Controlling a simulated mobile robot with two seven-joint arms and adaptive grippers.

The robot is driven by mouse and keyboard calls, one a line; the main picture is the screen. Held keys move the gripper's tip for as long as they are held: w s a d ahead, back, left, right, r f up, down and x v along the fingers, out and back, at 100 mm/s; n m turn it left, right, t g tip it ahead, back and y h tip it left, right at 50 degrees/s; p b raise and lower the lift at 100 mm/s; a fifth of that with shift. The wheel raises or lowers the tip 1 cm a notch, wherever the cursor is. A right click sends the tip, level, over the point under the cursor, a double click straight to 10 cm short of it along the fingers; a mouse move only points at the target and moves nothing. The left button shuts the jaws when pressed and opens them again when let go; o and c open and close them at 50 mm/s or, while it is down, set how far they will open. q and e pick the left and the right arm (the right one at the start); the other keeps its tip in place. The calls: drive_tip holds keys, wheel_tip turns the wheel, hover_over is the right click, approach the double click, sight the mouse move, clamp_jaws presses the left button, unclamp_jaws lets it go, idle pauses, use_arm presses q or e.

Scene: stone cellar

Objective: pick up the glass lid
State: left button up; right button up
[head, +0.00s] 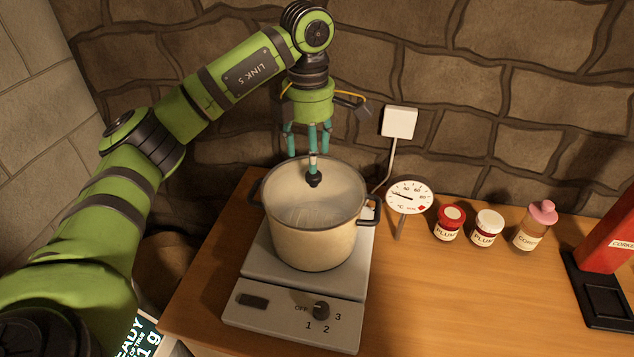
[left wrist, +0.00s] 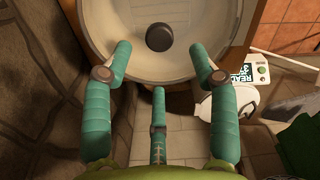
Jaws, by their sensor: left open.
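The glass lid (head: 335,195) lies on the cream pot (head: 310,246), clear with a black knob (head: 313,180) in its middle. In the left wrist view the lid (left wrist: 195,30) is partly cut off by the top edge, and its knob (left wrist: 159,37) lies beyond the fingertips. My left gripper (head: 310,148) points down over the pot, its teal fingers spread and empty. It also shows in the left wrist view (left wrist: 158,65). One finger overlaps the knob's line of sight in the head view; whether it touches cannot be told. My right gripper is not in view.
The pot stands on a grey hotplate (head: 260,268) on a wooden table (head: 440,310). A dial thermometer (head: 409,195) stands close on the right, with a white box on a stem (head: 398,122) behind. Jars (head: 449,223) and a red corker (head: 610,240) are farther right. The stone wall is close behind.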

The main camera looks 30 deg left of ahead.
sight(314, 176)
use_arm(q)
drive_tip(key=f+p, duration=0.1)
drive_tip(key=f, duration=0.1)
drive_tip(key=f+p, duration=0.1)
drive_tip(key=f, duration=0.1)
drive_tip(key=f+p, duration=0.1)
drive_tip(key=f, duration=0.1)
drive_tip(key=shift+d, duration=0.3)
drive_tip(key=shift+w+f, duration=0.1)
drive_tip(key=shift+f, duration=0.2)
clamp_jaws()
